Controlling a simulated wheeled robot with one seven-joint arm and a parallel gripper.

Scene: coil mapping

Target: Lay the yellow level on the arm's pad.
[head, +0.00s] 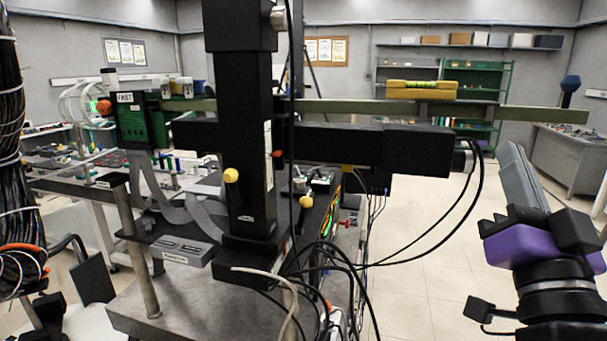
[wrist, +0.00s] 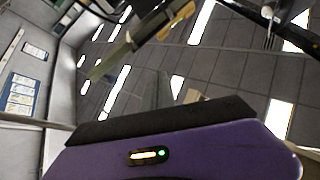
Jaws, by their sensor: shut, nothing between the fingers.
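The yellow level (head: 421,90) lies flat along the top of the long olive-green horizontal arm (head: 540,114), on its right half. A dark piece (head: 436,109), probably the pad, shows directly beneath the level; most of its top is hidden. In the wrist view, the olive arm (wrist: 108,62) runs diagonally, and a yellow part near the top edge (wrist: 182,13) looks like the level. My gripper (head: 516,158), with its purple wrist housing, is at the right in the head view. It is shut and empty, below and to the right of the level, clear of it.
Dark cables (head: 480,190) hang from the crossbeam's right end. A green shelf (head: 482,80) and a grey side table (head: 565,155) stand behind. The floor between is open.

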